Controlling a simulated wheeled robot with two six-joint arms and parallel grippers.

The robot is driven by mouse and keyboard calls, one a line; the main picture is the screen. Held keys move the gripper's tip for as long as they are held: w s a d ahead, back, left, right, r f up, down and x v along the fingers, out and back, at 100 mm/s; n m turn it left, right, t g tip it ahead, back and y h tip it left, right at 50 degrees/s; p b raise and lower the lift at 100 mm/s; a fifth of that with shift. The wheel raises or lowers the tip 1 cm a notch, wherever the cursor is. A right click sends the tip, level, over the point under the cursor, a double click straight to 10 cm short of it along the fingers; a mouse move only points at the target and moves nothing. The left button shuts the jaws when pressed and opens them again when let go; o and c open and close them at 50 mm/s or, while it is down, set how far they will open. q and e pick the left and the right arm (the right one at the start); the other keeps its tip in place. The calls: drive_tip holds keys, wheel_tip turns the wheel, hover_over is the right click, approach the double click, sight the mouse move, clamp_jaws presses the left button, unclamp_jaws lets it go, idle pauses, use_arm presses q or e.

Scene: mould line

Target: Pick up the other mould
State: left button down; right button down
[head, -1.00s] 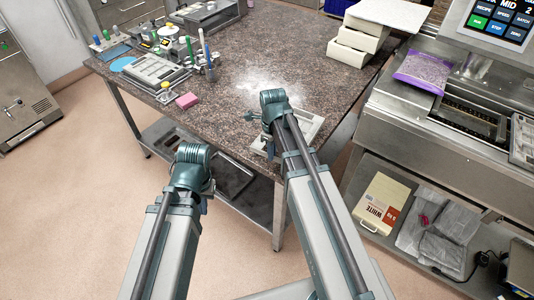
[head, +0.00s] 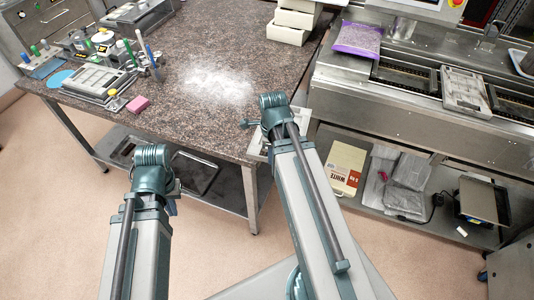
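A grey mould (head: 466,92) with cavities lies across the rails of the machine at right. A second grey mould-like plate (head: 98,80) lies on the granite table at left. A pale plate (head: 259,150) at the table's right edge is mostly hidden behind my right arm; I cannot tell whether it is held. My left gripper (head: 174,190) is mostly hidden behind its wrist, in front of the table and away from the moulds. My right gripper (head: 260,132) is largely covered by its own wrist. Neither gripper's fingers show clearly.
The granite table (head: 190,125) has white powder and a pink block (head: 138,105). White drawers (head: 291,25) stand at its back. A purple bag (head: 358,39) lies on the machine (head: 400,114). Below are a white box (head: 346,166) and grey bags (head: 408,186). Floor at left is clear.

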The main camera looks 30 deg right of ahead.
drive_tip(key=shift+r, duration=0.2)
wheel_tip(320, 180, up, 4)
drive_tip(key=p, duration=0.4)
drive_tip(key=shift+f, duration=0.2)
